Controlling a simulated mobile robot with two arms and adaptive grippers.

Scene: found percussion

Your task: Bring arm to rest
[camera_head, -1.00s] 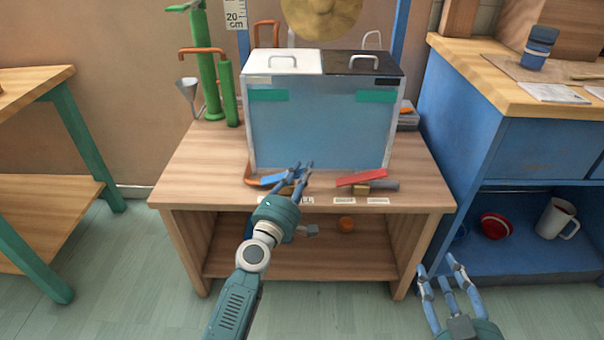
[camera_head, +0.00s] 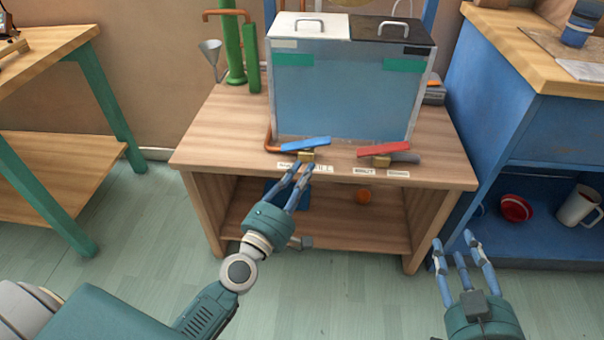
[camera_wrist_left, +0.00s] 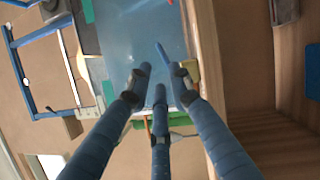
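My left gripper (camera_head: 298,172) reaches in from the lower left at the front edge of the wooden table, just in front of a blue bar (camera_head: 305,144) on a brass block (camera_head: 307,157). Its fingers are apart with nothing between them; they fill the middle of the left wrist view (camera_wrist_left: 158,80), beside the brass block (camera_wrist_left: 191,73). I cannot tell whether a fingertip touches the block. My right gripper (camera_head: 457,245) is open and empty at the lower right, above the floor in front of the blue cabinet.
A water-filled tank (camera_head: 345,95) stands on the wooden table (camera_head: 215,135). A red bar (camera_head: 384,148) lies at its front right. The blue cabinet (camera_head: 520,140) stands close on the right, with a red bowl (camera_head: 515,208) and mug (camera_head: 578,205). Open floor (camera_head: 340,295) lies in front.

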